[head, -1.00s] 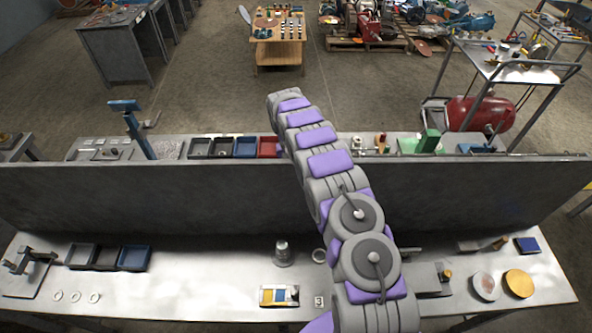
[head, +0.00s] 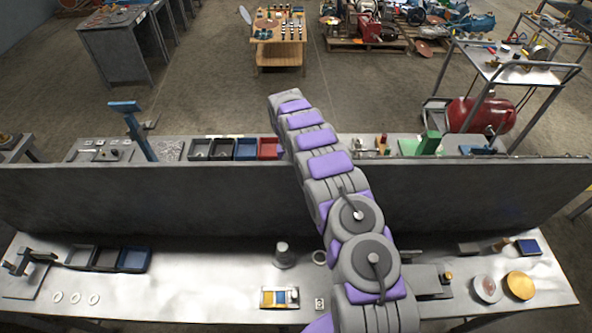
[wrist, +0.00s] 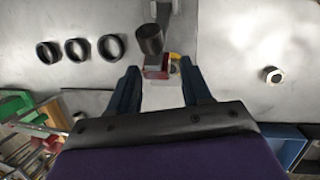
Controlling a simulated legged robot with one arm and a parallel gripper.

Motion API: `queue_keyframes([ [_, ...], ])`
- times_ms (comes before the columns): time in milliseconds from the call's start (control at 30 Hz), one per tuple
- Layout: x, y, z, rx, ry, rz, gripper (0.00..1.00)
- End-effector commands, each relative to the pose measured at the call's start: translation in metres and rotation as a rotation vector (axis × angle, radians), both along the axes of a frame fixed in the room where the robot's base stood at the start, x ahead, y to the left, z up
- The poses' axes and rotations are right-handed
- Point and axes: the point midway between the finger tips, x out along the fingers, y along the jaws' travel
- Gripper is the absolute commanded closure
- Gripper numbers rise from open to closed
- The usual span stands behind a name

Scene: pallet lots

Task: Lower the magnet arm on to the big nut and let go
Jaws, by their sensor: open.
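In the wrist view my gripper (wrist: 160,78) is open, with its two dark blue fingers apart. Between and just beyond the fingertips is a small red block (wrist: 156,68) beside a dark cylinder (wrist: 151,40); I cannot tell whether these belong to the magnet arm, or whether the fingers touch them. A pale nut-like ring (wrist: 273,75) lies on the metal surface to the right, clear of the fingers; I cannot tell if it is the big nut. In the head view my gripper is out of sight beyond my arm.
Several dark rings (wrist: 77,50) lie left of the fingers. A blue bin (wrist: 288,143) is at lower right, a green item (wrist: 15,107) at left. In the head view a grey divider (head: 130,205) separates two benches; the near bench holds bins (head: 133,260) and a grey stand (head: 20,280).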

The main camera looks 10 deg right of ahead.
Motion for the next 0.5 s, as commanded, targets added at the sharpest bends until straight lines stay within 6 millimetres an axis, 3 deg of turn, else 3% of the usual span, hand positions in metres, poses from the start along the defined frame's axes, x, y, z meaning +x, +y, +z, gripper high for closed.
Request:
queue_keyframes([
  [233, 0.002, 0.001, 0.009, 0.0, 0.001, 0.0, 0.52],
  [500, 0.015, 0.008, 0.05, 0.0, -0.005, 0.001, 0.52],
])
